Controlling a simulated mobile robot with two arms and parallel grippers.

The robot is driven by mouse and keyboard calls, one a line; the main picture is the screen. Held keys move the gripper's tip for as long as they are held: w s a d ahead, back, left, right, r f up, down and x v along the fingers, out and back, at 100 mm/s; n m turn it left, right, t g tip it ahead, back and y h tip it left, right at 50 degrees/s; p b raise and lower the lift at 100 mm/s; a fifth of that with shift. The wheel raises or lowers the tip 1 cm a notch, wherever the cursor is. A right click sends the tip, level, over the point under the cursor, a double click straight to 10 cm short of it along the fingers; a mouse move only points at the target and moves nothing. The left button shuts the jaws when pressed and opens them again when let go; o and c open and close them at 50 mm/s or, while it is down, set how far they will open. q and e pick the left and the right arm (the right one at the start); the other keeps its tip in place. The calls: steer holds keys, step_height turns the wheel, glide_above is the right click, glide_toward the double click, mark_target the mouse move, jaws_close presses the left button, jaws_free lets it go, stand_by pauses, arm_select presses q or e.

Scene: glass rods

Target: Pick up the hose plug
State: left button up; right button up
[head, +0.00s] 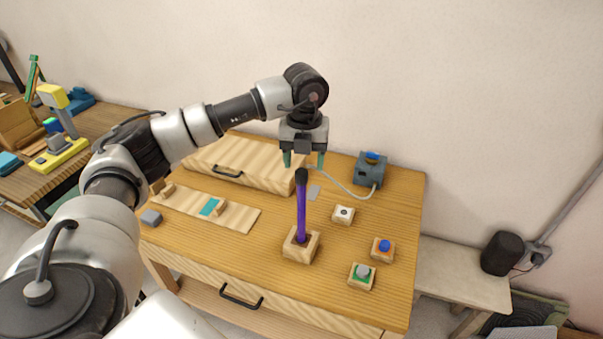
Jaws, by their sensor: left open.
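My left gripper (304,161) is open, pointing down above the back middle of the table, its two green fingertips apart. A pale hose (352,194) runs from a blue-grey box (369,172) with a blue knob, curving left toward the area below my left gripper. I cannot make out the hose plug clearly; the hose's far end is near or behind the gripper's right finger. A small grey flat piece (314,192) lies on the table just below there. My right gripper is not in view.
A purple rod with a black top (301,212) stands upright in a wooden block (301,246), just in front of my gripper. Small button blocks (343,215), (383,249) and (362,276) sit to the right. A wooden case (240,165) lies behind left, a slatted board (236,217) in front of it.

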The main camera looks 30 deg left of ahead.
mark_target(301, 172)
arm_select(q)
steer(key=f, duration=0.1)
steer(key=f+p, duration=0.2)
steer(key=shift+s+a+f, duration=0.2)
steer(key=shift+s+f, duration=0.05)
steer(key=shift+f, duration=0.45)
steer(key=c, duration=1)
